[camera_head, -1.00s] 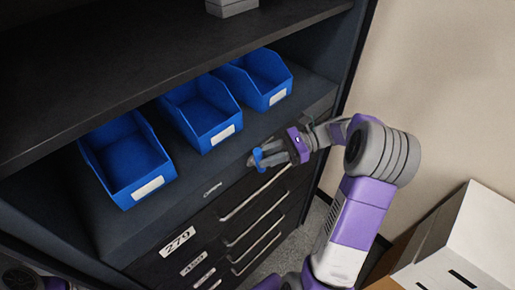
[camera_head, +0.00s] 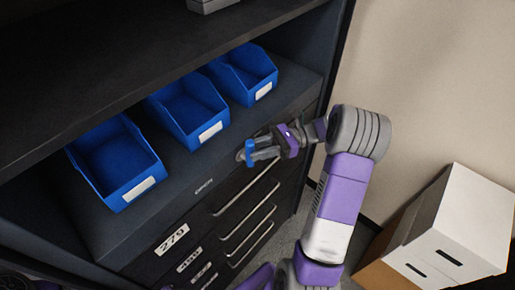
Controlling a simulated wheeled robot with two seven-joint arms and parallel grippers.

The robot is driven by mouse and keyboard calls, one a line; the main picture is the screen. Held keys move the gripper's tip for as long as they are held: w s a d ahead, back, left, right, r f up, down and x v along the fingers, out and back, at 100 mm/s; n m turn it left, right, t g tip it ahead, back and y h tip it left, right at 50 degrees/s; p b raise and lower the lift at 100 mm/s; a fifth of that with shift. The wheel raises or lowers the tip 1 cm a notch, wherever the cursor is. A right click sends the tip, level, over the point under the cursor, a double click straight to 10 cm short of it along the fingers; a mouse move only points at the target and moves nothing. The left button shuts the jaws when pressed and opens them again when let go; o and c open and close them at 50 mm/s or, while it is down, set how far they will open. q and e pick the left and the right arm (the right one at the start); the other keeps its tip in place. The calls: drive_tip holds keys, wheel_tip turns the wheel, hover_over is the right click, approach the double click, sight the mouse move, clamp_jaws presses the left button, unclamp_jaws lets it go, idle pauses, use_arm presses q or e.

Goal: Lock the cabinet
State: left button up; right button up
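The dark cabinet (camera_head: 110,238) fills the left and middle of the head view. Its drawer front has long metal handles and a label reading 279 (camera_head: 172,239). My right gripper (camera_head: 249,154) is at the top edge of the drawer front, near its right end. A small blue piece (camera_head: 250,150) sits upright at its fingertips, and the fingers look closed on it. It is too small to tell what it is, or whether it touches the cabinet. The lock cannot be made out.
Three blue bins (camera_head: 125,190) stand in a row on the cabinet's top surface, behind the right gripper. A dark shelf (camera_head: 120,60) overhangs them, with a grey object (camera_head: 208,5) on it. White and brown boxes (camera_head: 450,225) stand at the lower right by the beige wall.

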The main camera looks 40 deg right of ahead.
drive_tip(key=shift+o, duration=0.2)
drive_tip(key=shift+d, duration=0.15)
drive_tip(key=v, duration=0.7)
drive_tip(key=shift+d+b, duration=0.25)
drive_tip(key=shift+b, duration=0.2)
idle(0.4)
